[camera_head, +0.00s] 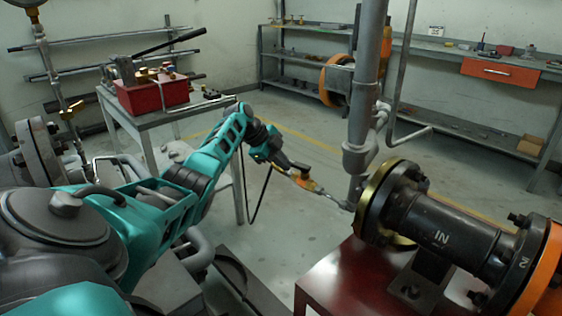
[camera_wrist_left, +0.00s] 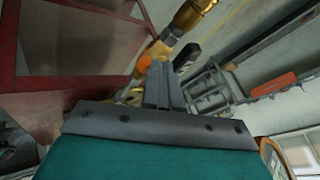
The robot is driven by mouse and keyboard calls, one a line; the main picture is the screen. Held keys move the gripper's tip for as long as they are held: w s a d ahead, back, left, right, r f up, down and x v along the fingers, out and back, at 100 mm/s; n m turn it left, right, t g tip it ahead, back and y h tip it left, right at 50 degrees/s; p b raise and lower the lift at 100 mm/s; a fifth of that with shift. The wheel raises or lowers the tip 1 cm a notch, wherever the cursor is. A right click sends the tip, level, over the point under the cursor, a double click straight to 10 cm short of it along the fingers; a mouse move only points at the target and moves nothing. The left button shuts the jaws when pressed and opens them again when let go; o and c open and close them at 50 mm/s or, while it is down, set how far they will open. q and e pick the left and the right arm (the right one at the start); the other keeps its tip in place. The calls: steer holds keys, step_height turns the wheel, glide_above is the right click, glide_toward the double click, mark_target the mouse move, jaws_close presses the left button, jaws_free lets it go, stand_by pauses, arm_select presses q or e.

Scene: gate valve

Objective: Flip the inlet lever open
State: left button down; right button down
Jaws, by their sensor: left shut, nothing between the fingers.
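My left gripper (camera_head: 292,170) reaches in from the left, pointing at a small brass-and-orange fitting (camera_head: 308,184) beside the "IN" pipe (camera_head: 440,235). In the left wrist view my left fingers (camera_wrist_left: 162,85) are shut with nothing between them. The brass fitting (camera_wrist_left: 190,16), with a grey hex nut, lies just beyond the fingertips, and its orange-yellow lower part is partly hidden behind them. A short black bar (camera_wrist_left: 187,57) shows right of the fingertips; I cannot tell if it is the inlet lever. Contact between fingers and fitting cannot be told. My right gripper is out of view.
A dark red stand (camera_head: 350,285) sits under the flanged pipe. A vertical grey pipe (camera_head: 366,80) rises behind the fitting. A small table (camera_head: 205,104) with a red box (camera_head: 152,92) stands at left. Shelves (camera_head: 470,52) line the back wall. The floor between is mostly clear.

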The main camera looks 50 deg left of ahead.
arm_select(q)
steer(key=p+v, duration=0.2)
steer(key=v, duration=1)
steer(key=shift+s+r+p, duration=0.2)
steer(key=shift+r+p, duration=0.15)
steer(key=shift+p, duration=0.05)
steer(key=shift+r, duration=0.1)
